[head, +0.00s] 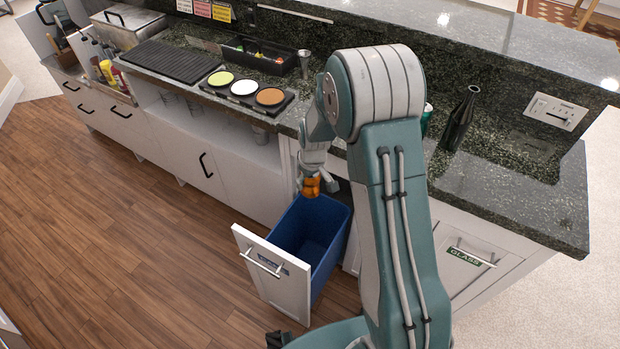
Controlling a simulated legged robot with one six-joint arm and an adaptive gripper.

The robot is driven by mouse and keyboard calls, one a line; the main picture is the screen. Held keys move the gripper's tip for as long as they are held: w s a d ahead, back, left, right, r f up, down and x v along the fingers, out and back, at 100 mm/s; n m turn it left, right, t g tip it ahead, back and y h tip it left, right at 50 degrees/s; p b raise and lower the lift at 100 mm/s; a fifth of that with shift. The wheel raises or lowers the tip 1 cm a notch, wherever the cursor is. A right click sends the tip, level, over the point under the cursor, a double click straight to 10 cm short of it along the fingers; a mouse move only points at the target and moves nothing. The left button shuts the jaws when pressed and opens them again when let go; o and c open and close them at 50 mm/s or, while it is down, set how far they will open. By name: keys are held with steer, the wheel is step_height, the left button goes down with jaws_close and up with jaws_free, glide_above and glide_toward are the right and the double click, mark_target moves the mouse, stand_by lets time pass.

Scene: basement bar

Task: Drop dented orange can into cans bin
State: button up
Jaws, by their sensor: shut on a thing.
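The orange can (311,187) is held at the end of my arm, above the back part of an open blue bin (318,222). My gripper (318,186) is shut on the can, and the gripper fingers partly cover it. The dent cannot be made out at this size. The blue bin stands in a pulled-out drawer with a white front (272,272). A label on that front is too small and steeply angled to read. The part of the bin that shows inside looks empty, but its bottom is not fully visible.
A dark bottle (460,118) stands on the granite counter (500,185) at right, with a green can (426,120) partly hidden behind my arm. A closed drawer labelled GLASS (470,258) is at lower right. A rimmer tray (246,92) sits left. The wood floor is clear.

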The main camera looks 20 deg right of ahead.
mark_target(310, 192)
steer(key=shift+a+f, duration=0.1)
steer(key=shift+f, duration=0.4)
steer(key=f, duration=0.4)
steer(key=shift+d, duration=0.25)
steer(key=shift+a+f, duration=0.15)
steer(key=shift+f, duration=0.4)
steer(key=o, duration=0.6)
steer(key=shift+o, duration=0.2)
steer(key=shift+r, duration=0.15)
steer(key=r, duration=0.7)
steer(key=s+r, duration=0.1)
steer(key=r, duration=0.3)
steer(key=shift+s+d+r, duration=0.1)
steer(key=shift+d+r, duration=0.15)
steer(key=shift+d, duration=0.05)
